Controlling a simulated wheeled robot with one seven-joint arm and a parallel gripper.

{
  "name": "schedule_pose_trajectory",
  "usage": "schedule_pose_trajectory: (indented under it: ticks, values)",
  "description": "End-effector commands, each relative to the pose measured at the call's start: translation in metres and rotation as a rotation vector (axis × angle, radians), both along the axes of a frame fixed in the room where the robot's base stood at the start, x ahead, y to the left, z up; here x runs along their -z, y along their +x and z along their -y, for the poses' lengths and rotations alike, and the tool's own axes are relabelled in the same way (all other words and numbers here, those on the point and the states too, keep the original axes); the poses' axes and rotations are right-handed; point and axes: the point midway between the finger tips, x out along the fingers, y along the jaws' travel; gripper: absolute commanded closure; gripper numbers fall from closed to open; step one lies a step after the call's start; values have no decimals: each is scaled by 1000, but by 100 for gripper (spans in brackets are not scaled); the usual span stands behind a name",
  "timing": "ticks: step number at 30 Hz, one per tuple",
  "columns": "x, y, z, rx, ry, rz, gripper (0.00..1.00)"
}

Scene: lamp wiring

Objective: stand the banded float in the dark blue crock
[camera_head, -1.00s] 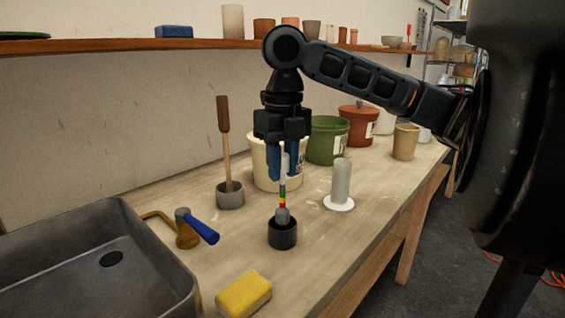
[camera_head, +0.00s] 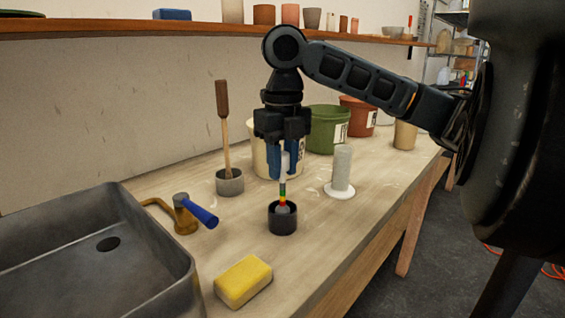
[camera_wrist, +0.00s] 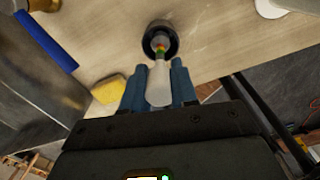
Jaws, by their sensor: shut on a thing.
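The banded float (camera_head: 283,189) is upright, with a pale upper body, a stem with red, yellow and green bands and a grey bulb at its foot. My gripper (camera_head: 284,172) is shut on its pale upper part. The dark crock (camera_head: 283,221), almost black-blue, stands on the bench directly below. The bulb shows within the crock's mouth; whether it touches the floor of the crock is hidden. In the wrist view the float (camera_wrist: 159,85) runs from between the blue fingers into the mouth of the crock (camera_wrist: 160,27).
A grey pot (camera_head: 230,183) with a wooden-handled tool stands left, a grey cylinder on a white base (camera_head: 341,172) right. Buckets, including a green one (camera_head: 325,130), stand behind. A sink (camera_head: 100,255), a tap (camera_head: 187,215) and a yellow sponge (camera_head: 243,281) are at the front left.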

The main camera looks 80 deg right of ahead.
Motion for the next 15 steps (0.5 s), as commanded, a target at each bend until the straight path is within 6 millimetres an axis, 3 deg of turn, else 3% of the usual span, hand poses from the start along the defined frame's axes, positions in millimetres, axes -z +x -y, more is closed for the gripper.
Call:
schedule_pose_trajectory:
  ticks: [15]
  values:
    - [7, 0, 0, 0, 0, 1, 100]
